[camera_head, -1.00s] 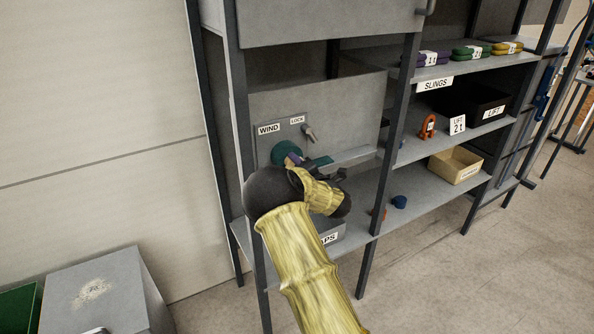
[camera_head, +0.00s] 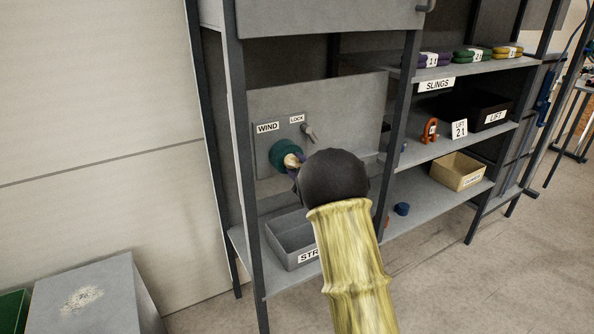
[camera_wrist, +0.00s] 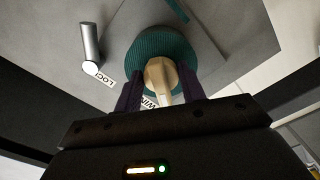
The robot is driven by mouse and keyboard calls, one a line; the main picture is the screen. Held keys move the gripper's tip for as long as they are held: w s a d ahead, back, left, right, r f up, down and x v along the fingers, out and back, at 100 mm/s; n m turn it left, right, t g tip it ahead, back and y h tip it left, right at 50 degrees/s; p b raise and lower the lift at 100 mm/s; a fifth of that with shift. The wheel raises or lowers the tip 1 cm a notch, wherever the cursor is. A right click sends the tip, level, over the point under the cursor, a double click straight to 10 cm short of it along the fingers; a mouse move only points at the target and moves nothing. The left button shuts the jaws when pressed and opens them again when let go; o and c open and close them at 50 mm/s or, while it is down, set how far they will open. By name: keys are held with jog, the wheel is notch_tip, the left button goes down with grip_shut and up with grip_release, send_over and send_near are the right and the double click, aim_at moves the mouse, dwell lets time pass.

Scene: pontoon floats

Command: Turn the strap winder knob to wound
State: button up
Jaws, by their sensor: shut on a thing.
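The strap winder knob is a cream grip (camera_head: 292,160) on a round teal disc (camera_head: 283,154), mounted on the grey panel under the WIND label (camera_head: 268,128). In the wrist view the cream grip (camera_wrist: 160,77) stands in front of the ribbed teal disc (camera_wrist: 153,45). My gripper (camera_wrist: 162,88) has its dark purple fingers on both sides of the cream grip and is shut on it. In the head view my gripper (camera_head: 296,167) is partly hidden by my dark wrist.
A metal lock lever (camera_head: 308,133) sticks out beside the knob, under the LOCK label (camera_head: 297,118). A grey bin (camera_head: 283,236) stands below the panel. Shelf posts (camera_head: 400,110) stand close on the right. A grey box (camera_head: 90,290) is at lower left.

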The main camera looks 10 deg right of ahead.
jog(key=m, duration=0.2)
jog(key=m+b, duration=0.1)
jog(key=m, duration=0.3)
jog(key=shift+f+m, duration=0.25)
jog(key=shift+m, duration=0.05)
jog(key=m, duration=0.5)
jog(key=shift+s+a, duration=0.1)
jog(key=shift+a, duration=0.05)
jog(key=m+p, duration=0.1)
jog(key=m, duration=0.4)
jog(key=shift+s+a+m, duration=0.1)
jog(key=shift+a+m, duration=0.05)
jog(key=shift+m, duration=0.25)
jog(key=m+p, duration=0.2)
jog(key=m, duration=0.4)
jog(key=shift+a+r, duration=0.1)
jog(key=m+p, duration=0.2)
jog(key=m, duration=0.4)
jog(key=shift+r+m, duration=0.15)
jog(key=shift+m, duration=0.25)
jog(key=m, duration=0.6)
jog(key=shift+r, duration=0.1)
jog(key=m, duration=0.5)
jog(key=shift+b, duration=0.4)
jog(key=m, duration=0.2)
jog(key=m+b, duration=0.1)
jog(key=m, duration=0.1)
jog(key=shift+r+m+b, duration=0.2)
jog(key=shift+m+b, duration=0.1)
